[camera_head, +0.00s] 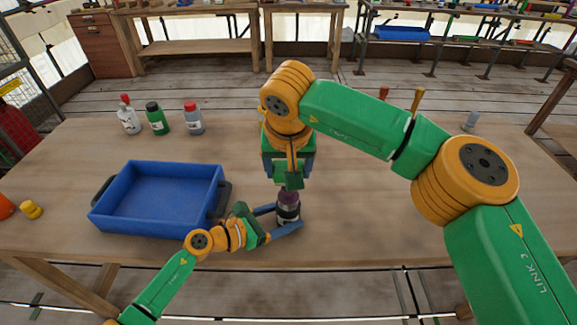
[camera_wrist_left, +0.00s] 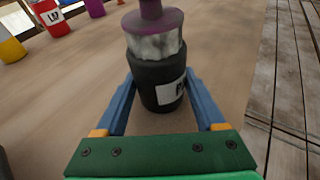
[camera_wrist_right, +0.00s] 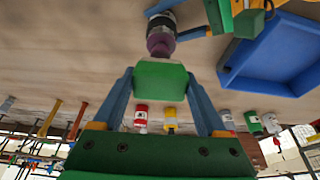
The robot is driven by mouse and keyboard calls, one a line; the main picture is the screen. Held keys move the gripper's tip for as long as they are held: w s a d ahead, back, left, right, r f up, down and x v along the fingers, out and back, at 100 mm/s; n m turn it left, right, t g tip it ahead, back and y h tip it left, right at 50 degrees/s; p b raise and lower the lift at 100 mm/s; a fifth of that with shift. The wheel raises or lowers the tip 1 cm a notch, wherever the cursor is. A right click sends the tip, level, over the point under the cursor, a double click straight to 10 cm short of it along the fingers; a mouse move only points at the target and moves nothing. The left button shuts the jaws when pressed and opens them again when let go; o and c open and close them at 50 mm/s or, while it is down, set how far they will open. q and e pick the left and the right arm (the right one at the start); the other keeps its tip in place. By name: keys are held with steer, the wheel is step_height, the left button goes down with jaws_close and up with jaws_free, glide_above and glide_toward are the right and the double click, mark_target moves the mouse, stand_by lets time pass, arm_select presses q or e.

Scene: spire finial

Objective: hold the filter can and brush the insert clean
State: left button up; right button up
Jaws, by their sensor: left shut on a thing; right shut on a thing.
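The filter can (camera_head: 288,212) is black with a white label and stands upright near the table's front. In the left wrist view the can (camera_wrist_left: 158,92) has a pale, grey-smudged insert (camera_wrist_left: 155,44) with a purple top rising from it. My left gripper (camera_head: 284,218) is shut around the can from the left, with one finger on each side. My right gripper (camera_head: 289,165) points down above the can, shut on a green block (camera_wrist_right: 161,80), seemingly the brush. The block is just above the purple top; its underside is hidden, and I cannot tell whether they touch.
A blue tray (camera_head: 96,217) with dark handles stands left of the can. Three bottles, one green (camera_head: 156,120), stand behind it. A small yellow object (camera_head: 31,210) lies at the far left. A grey cylinder (camera_head: 471,121) stands at the back right. The table right of the can is clear.

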steer(key=shift+f, duration=0.6)
stand_by(0.7)
steer(key=shift+w, duration=0.1)
